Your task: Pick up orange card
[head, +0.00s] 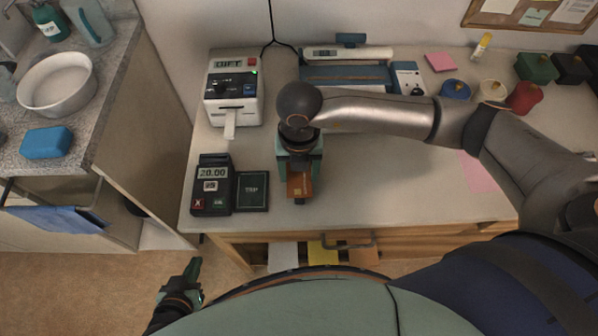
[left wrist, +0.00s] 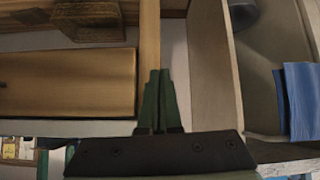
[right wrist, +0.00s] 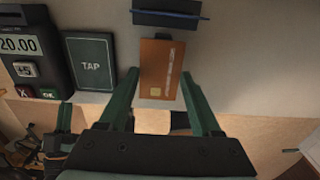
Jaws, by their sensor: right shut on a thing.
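The orange card (head: 299,187) shows below my right gripper (head: 299,178) near the table's front edge. In the right wrist view the card (right wrist: 160,72), with a gold chip, lies between the two green fingertips, which touch its side edges; the right gripper is shut on it. From these views I cannot tell whether the card is clear of the tabletop. My left gripper (head: 194,268) is low in front of the table. In the left wrist view its fingers (left wrist: 159,80) are together and empty.
A card terminal (head: 212,184) and a black TAP pad (head: 252,191) stand left of the card. A label printer (head: 233,92) is behind them. Table drawers (head: 345,243) are below the front edge.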

